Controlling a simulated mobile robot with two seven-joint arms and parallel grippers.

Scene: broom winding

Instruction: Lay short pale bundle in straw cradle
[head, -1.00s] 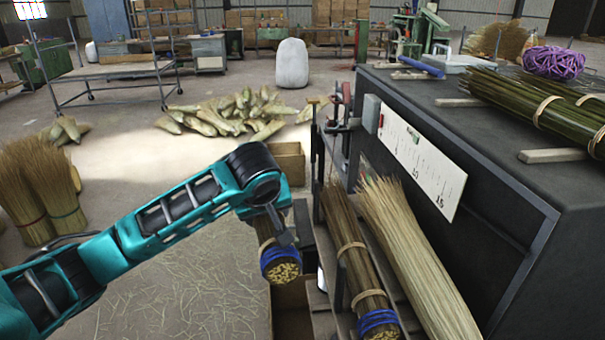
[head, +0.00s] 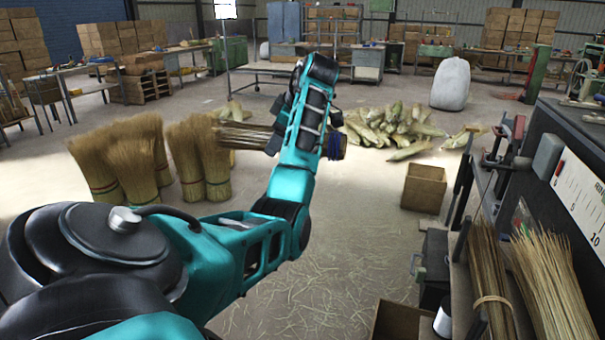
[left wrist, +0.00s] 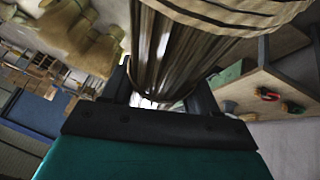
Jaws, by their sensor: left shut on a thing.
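My left gripper (head: 274,142) is shut on a straw bundle (head: 242,136), partly hidden behind my arm. The bundle lies roughly level in the air, its loose brushy end to the left and its blue-banded end to the right. In the left wrist view, its dark brownish stalks (left wrist: 175,50) run between the fingers, with a pale cord band across the top. At lower right, a brown bundle (head: 487,270) with a tan band and a pale straw bundle (head: 552,285) lie side by side on the slanted rack. Their lower ends are cut off. My right gripper is out of view.
Upright brooms (head: 125,160) stand on the left floor. An open cardboard box (head: 424,188) stands left of the rack, beside a dark bench (head: 560,135) with a scale. Pale sheaves (head: 390,125) and a white sack (head: 451,84) are behind. The middle floor is clear except for straw scraps.

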